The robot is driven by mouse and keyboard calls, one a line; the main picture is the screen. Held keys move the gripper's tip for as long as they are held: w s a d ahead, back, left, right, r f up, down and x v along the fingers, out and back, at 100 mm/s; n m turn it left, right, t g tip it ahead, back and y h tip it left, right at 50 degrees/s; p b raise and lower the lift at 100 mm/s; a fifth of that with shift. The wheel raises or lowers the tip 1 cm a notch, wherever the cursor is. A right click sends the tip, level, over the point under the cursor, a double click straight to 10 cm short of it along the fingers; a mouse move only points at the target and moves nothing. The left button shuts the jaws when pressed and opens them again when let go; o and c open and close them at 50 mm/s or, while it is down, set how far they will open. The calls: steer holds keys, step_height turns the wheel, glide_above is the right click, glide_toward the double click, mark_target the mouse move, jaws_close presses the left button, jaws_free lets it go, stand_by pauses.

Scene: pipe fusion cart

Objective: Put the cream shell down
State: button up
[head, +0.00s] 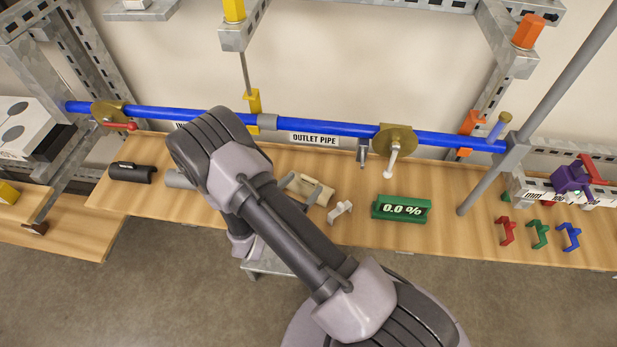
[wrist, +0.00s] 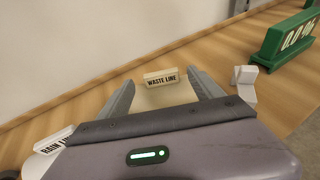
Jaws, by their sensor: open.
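The cream shell (head: 321,191) lies on the wooden bench below the outlet pipe, left of a small white bracket. In the wrist view, the cream shell (wrist: 168,97) lies between my fingers, with a "WASTE LINE" label at its far side. My gripper (wrist: 163,82) is open, one finger on each side of the shell. It also shows in the head view (head: 301,187), low at the shell and partly hidden by my arm. I cannot tell whether a finger touches the shell.
A green 0.0 % display (head: 401,208) and the white bracket (head: 340,211) stand to the right. A grey shell (head: 179,179) and a black shell (head: 132,172) lie left. The blue pipe (head: 330,127) with valves runs above. Red, green and blue clips (head: 540,234) lie far right.

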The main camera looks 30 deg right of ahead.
steer(key=p+v, duration=0.1)
steer(key=v, duration=0.6)
steer(key=shift+s+a+r, duration=0.1)
steer(key=shift+a+r, duration=0.05)
steer(key=shift+r, duration=0.05)
steer(key=s+d+r+m+g+y, duration=0.2)
steer(key=s+r+m+g, duration=0.35)
steer(key=r+m, duration=0.4)
steer(key=s+d+r+m+g+y, duration=0.2)
steer(key=s+d+r+m+g, duration=0.15)
steer(key=s+r+m, duration=0.4)
steer(key=s+a+r+m+t+y, duration=0.2)
steer(key=a+r+m+t+y, duration=0.1)
steer(key=a+r+m+y, duration=0.2)
steer(key=s+a+r+m+t+y+b, duration=0.1)
steer(key=s+a+r+m+t+y, duration=0.2)
steer(key=r, duration=0.6)
steer(key=a+m+y, duration=0.2)
steer(key=a+m, duration=0.1)
steer(key=m, duration=0.1)
steer(key=shift+a+t, duration=0.3)
steer(key=shift+a, duration=0.1)
